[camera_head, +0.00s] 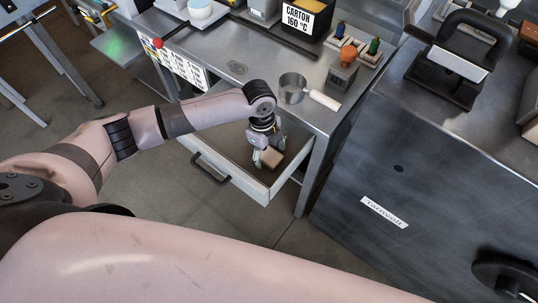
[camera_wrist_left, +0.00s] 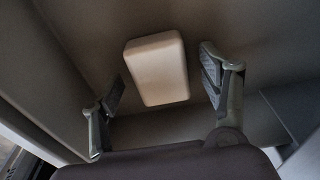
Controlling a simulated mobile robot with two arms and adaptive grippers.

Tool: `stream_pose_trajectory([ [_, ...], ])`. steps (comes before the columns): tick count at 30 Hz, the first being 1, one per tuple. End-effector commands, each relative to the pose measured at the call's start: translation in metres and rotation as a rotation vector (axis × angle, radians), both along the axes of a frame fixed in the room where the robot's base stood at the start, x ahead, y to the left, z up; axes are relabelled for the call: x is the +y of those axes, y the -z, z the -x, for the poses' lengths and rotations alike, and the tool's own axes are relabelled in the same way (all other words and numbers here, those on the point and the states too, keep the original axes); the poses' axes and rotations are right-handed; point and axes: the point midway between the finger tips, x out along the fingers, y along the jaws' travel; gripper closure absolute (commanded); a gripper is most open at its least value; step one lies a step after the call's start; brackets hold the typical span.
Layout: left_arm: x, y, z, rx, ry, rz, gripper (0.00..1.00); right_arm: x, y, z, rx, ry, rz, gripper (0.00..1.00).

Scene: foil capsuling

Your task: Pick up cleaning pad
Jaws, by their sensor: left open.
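The cleaning pad is a tan rounded block (camera_wrist_left: 157,68) lying on the floor of the open drawer in the left wrist view. It also shows in the head view as a small tan block (camera_head: 271,158), partly hidden by my gripper. My left gripper (camera_head: 266,160) reaches down into the drawer (camera_head: 232,177). In the left wrist view its two fingers (camera_wrist_left: 163,88) are spread, one to each side of the pad, with nothing held between them. Whether a finger touches the pad cannot be told. My right gripper is in neither view.
The drawer's walls stand close around my left gripper. A dark machine (camera_head: 455,60) stands on the right-hand counter.

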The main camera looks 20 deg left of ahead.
Motion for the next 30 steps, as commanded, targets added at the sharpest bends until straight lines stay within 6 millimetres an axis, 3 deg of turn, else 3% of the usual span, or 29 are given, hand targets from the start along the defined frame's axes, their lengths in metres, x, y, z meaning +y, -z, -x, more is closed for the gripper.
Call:
stream_pose_trajectory([
  [9,-0.001,0.006,0.0,-0.001,0.001,0.0,0.31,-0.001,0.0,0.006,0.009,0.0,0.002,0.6],
  [30,-0.001,0.006,0.0,0.0,0.001,0.0,0.78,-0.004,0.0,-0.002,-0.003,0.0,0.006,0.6],
])
